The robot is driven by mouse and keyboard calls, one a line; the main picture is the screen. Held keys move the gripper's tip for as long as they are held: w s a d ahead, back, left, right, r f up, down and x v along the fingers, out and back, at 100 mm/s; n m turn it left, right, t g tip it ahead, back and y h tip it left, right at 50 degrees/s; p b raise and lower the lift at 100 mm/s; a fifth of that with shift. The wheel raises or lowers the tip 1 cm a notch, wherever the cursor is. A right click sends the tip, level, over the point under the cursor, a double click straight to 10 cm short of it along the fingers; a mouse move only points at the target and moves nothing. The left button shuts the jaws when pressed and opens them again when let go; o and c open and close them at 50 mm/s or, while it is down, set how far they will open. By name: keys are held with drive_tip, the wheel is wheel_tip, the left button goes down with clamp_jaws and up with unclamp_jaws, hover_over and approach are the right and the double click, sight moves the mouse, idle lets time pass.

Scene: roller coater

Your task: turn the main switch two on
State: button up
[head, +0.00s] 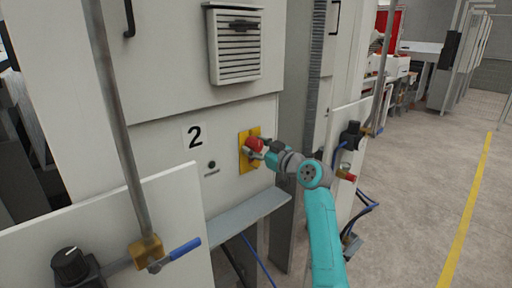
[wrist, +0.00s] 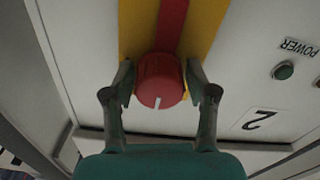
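The main switch is a red rotary knob (wrist: 160,80) on a yellow plate (head: 243,159), on the pale cabinet panel to the right of the "2" label (head: 194,136). A white mark on the knob points down in the wrist view. My gripper (wrist: 160,84) is at the knob, with one finger on each side of it. The fingertips are very close to the knob's sides; I cannot tell whether both press on it. In the head view my gripper (head: 263,146) partly covers the knob and plate.
A green button marked POWER (wrist: 284,71) is beside the switch. A vented box (head: 234,45) is above and a grey ledge (head: 245,212) below. A pipe with a blue valve handle (head: 180,249) stands front left. Open floor (head: 415,190) lies to the right.

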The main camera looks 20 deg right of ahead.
drive_tip(key=c, duration=0.6)
drive_tip(key=m, duration=0.4)
drive_tip(key=shift+m, duration=0.4)
drive_tip(key=m, duration=0.4)
drive_tip(key=shift+a, duration=0.1)
drive_tip(key=m, duration=0.5)
drive_tip(key=shift+s, duration=0.1)
drive_tip(key=shift+r+m, duration=0.1)
drive_tip(key=shift+m, duration=1.9)
